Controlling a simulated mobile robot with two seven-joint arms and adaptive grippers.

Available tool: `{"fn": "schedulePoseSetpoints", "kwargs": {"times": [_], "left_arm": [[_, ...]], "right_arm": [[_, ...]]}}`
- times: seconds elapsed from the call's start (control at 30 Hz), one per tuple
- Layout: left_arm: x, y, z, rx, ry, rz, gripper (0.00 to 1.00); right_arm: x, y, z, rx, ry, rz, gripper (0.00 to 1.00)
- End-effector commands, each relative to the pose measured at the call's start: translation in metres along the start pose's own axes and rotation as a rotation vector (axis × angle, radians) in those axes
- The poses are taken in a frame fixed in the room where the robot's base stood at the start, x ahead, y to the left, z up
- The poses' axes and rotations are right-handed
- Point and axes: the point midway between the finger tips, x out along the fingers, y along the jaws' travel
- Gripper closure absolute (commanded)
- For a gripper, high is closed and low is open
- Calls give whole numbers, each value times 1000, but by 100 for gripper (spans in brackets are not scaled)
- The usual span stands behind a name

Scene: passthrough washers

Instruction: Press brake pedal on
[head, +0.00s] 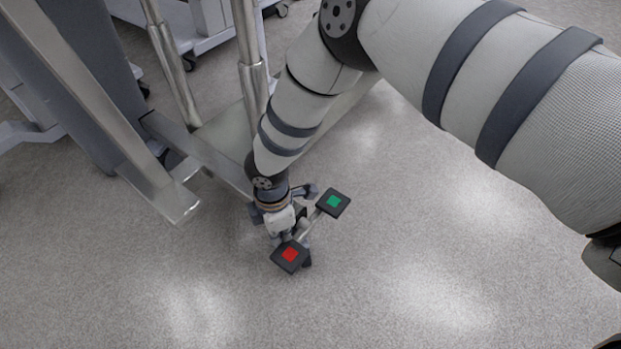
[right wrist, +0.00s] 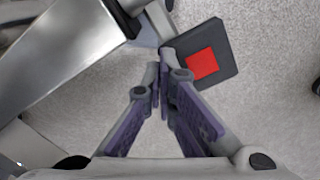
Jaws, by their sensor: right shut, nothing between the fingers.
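A black square pedal with a red face (head: 289,254) and another with a green face (head: 333,202) sit at opposite ends of a thin metal bar, low over the floor. No labels are readable. The green pedal is not in that view. My left gripper is not in view.
A metal frame with a beam end (head: 178,203) stands left of the pedals, and in the right wrist view the metal (right wrist: 70,50) is close to the fingers. A wheeled cart (head: 205,25) stands at the back. The floor (head: 430,260) at right and front is clear.

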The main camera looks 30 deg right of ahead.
Motion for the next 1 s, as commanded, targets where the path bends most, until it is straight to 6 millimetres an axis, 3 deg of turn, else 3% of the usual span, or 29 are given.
{"fn": "schedulePoseSetpoints", "kwargs": {"times": [0.37, 1.0], "left_arm": [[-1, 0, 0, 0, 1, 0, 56], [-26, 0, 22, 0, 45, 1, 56]], "right_arm": [[-1, 0, 0, 0, 0, 2, 100], [-68, 1, 0, 0, 1, 4, 100]]}}
